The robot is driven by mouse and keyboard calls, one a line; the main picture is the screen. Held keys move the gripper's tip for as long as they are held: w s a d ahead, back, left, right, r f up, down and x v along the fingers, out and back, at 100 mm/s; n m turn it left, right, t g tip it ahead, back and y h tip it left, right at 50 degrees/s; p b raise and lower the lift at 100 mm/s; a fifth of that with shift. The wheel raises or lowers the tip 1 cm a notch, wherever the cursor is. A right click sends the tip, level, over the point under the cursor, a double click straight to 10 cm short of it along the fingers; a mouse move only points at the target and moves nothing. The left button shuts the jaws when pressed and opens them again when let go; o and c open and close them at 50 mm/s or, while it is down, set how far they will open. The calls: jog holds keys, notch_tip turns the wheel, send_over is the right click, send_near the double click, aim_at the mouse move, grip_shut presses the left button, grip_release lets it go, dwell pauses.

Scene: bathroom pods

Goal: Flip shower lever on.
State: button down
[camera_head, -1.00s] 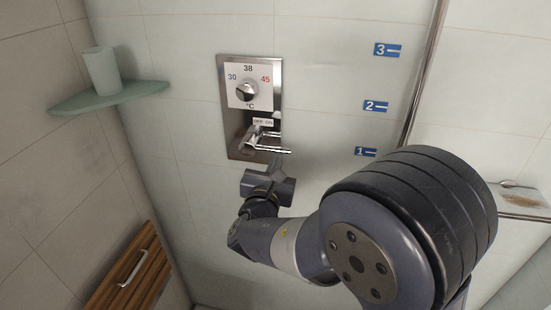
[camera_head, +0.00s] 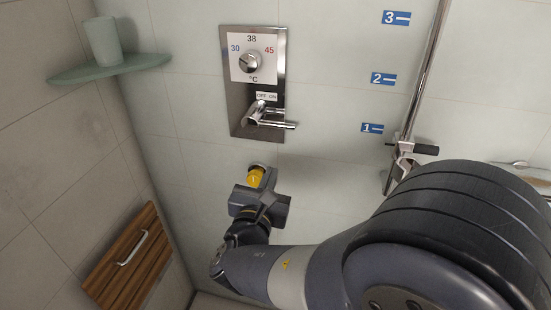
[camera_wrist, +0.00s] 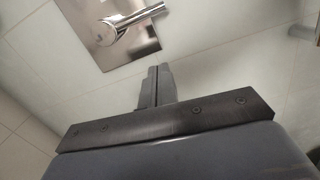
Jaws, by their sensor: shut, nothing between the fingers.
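The shower lever (camera_head: 273,122) is a chrome handle low on a steel wall panel (camera_head: 237,120), under a small OFF ON label (camera_head: 266,97). Its thin arm points to the right. The lever also shows at the top of the wrist view (camera_wrist: 138,17), with its arm pointing right. My gripper (camera_head: 258,176) is below the panel, apart from the lever. In the wrist view the two fingers (camera_wrist: 155,80) are together with nothing between them, below the panel's lower edge.
A temperature dial (camera_head: 250,62) sits above the lever. A glass shelf with a cup (camera_head: 103,42) is at upper left. A vertical rail (camera_head: 424,80) with a holder (camera_head: 405,150) stands to the right.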

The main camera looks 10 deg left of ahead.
aim_at(271, 122)
jog(key=shift+s+a, duration=0.1)
jog(key=shift+s, duration=1)
jog(key=shift+w, duration=0.1)
jog(key=shift+w+d+r+p, duration=0.15)
jog(key=shift+w+r+p, duration=0.55)
jog(key=shift+w, duration=1.05)
jog(key=shift+w+d+r+p, duration=0.15)
jog(key=shift+w+r+p, duration=0.6)
jog(key=shift+w, duration=1.05)
jog(key=shift+w+d+r+p, duration=0.15)
jog(key=shift+w+r+p, duration=0.55)
jog(key=shift+w, duration=1.05)
jog(key=shift+f, duration=0.25)
